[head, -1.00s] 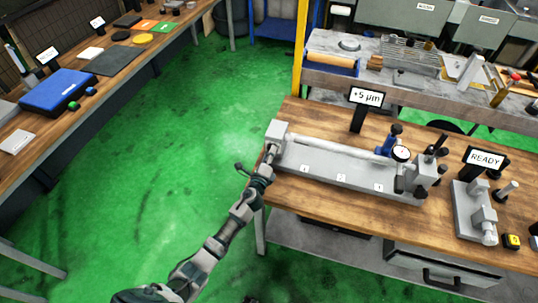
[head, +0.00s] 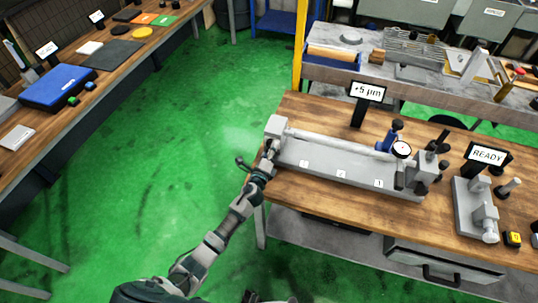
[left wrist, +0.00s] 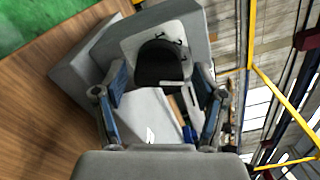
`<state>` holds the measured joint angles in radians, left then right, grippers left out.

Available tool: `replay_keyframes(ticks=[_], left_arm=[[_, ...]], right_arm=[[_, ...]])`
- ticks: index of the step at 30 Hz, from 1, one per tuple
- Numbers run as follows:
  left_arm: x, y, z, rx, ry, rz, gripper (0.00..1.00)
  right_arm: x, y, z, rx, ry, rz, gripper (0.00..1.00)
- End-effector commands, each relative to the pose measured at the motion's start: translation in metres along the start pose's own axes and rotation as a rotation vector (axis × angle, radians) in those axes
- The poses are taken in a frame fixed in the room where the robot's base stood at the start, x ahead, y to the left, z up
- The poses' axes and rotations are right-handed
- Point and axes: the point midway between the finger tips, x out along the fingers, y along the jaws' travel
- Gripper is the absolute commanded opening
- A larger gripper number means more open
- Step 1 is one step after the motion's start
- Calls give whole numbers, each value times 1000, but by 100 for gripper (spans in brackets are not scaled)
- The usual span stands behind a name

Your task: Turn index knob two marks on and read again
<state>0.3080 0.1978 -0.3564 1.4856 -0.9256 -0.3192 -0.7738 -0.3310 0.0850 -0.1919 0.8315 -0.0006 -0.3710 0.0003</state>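The index knob (left wrist: 160,64) is black and round, on a pale plate with short dark marks, at the end of a grey block in the left wrist view. My left gripper (left wrist: 163,80) has its two blue-padded fingers apart, one on each side of the knob, with gaps visible. In the head view my left gripper (head: 267,157) is at the left end of the grey bench fixture (head: 335,165) and hides the knob. A dial gauge (head: 401,149) stands at the fixture's right part. A sign (head: 368,91) reads +5 µm. My right gripper is not in view.
A READY sign (head: 486,155) stands behind a second grey fixture (head: 474,212) on the right of the wooden bench (head: 330,206).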

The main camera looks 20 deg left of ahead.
Motion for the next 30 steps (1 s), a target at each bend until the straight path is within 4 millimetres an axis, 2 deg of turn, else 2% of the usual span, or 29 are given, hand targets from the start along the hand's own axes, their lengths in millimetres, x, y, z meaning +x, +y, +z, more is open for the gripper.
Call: replay_keyframes(ticks=[5,12,15,21,30], left_arm=[[-30,2,-2,3,4,3,71],[-81,2,-3,0,5,3,71],[-96,3,-4,1,5,5,71],[-108,2,-3,1,4,3,71],[-109,2,-3,1,4,3,71]], right_arm=[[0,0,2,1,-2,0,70],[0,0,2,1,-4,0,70],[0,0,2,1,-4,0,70],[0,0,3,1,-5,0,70],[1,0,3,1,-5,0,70]])
